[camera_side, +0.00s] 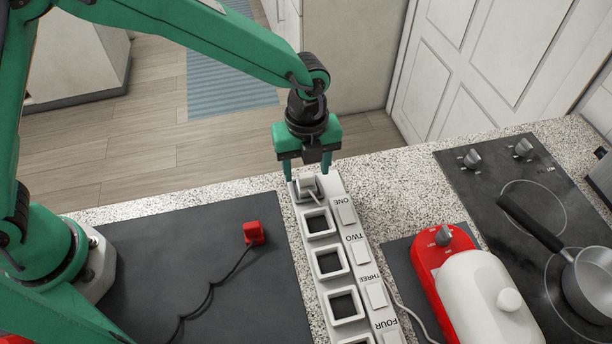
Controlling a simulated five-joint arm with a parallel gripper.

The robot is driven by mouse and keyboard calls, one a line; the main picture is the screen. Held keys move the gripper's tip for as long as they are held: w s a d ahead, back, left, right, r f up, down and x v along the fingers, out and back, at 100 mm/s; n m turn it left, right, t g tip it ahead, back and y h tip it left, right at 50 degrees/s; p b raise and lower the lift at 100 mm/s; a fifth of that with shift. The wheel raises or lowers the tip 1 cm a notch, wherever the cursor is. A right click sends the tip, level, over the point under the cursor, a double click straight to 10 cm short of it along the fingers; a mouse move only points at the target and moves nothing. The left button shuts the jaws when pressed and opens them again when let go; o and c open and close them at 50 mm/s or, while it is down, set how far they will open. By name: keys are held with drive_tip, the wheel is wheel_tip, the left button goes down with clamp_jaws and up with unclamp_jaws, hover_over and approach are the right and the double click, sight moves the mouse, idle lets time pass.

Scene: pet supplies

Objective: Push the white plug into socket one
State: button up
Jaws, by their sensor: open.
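The white plug (307,184) is at the far end of the white socket strip (327,297), with a short piece of pale cord beside it. My gripper (308,175) points down over this end with its fingers apart, one on each side of the plug. I cannot tell whether the fingers touch it or how deep the plug sits. The square opening nearest the ONE label, socket one (319,223), is empty and lies just nearer the camera than the plug.
More empty square openings and white switches run along the strip towards the camera. A red plug (254,233) with a black cord lies on the dark mat (200,265) at left. A red and white appliance (475,290) and a hob with a pan (585,283) stand at right.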

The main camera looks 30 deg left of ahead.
drive_tip(key=shift+f, duration=0.7)
drive_tip(key=c, duration=1.1)
drive_tip(key=shift+o, duration=0.2)
drive_tip(key=shift+r, duration=0.2)
drive_tip(key=shift+r, duration=0.2)
wheel_tip(320, 180, up, 3)
drive_tip(key=shift+r, duration=0.1)
drive_tip(key=s+d+r, duration=0.4)
drive_tip(key=s+r, duration=0.3)
drive_tip(key=s, duration=0.3)
drive_tip(key=shift+s+d, duration=0.3)
drive_tip(key=shift+s, duration=0.05)
